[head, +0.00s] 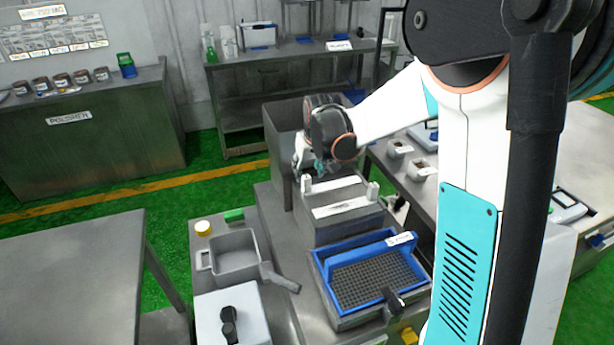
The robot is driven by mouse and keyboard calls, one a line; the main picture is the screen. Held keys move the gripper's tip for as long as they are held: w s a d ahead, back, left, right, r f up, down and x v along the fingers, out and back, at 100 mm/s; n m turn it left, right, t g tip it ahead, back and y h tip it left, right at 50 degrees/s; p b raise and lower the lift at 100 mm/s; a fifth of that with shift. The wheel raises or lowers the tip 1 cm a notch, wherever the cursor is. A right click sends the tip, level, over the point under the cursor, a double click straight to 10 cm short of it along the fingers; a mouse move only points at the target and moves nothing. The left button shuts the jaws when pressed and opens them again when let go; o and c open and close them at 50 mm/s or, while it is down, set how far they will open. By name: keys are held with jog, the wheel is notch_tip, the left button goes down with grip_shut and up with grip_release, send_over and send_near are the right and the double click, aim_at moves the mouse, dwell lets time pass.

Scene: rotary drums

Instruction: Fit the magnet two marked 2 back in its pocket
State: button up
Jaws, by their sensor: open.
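My gripper (316,168) hangs at the end of my arm over the back left of a grey metal housing (345,231). It is open, and its fingertips are small and partly dark against the housing. Two pale strips (342,207) lie across the housing's top, with small upright white pieces (372,190) at its sides. I cannot read a number 2 on any of them, so I cannot tell which is magnet two or which is its pocket. I cannot tell whether the fingertips touch anything.
A blue-framed tray with a dark grid (318,262) stands in front of the housing. A grey pan (210,258) and a white box with a black handle (205,318) are front left. My arm covers the right side.

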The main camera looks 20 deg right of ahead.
jog(key=shift+v, duration=2.75)
jog(key=s+a+r+t, duration=0.1)
jog(key=s+a+r, duration=0.1)
jog(key=s+r, duration=0.35)
jog(key=s+a+r, duration=0.1)
jog(key=s+r, duration=0.1)
jog(key=s, duration=0.7)
jog(key=s+a+f+t, duration=0.1)
jog(key=s+a+f, duration=0.1)
jog(key=s, duration=1.2)
jog(key=shift+t, duration=0.4)
jog(key=shift+a, duration=0.1)
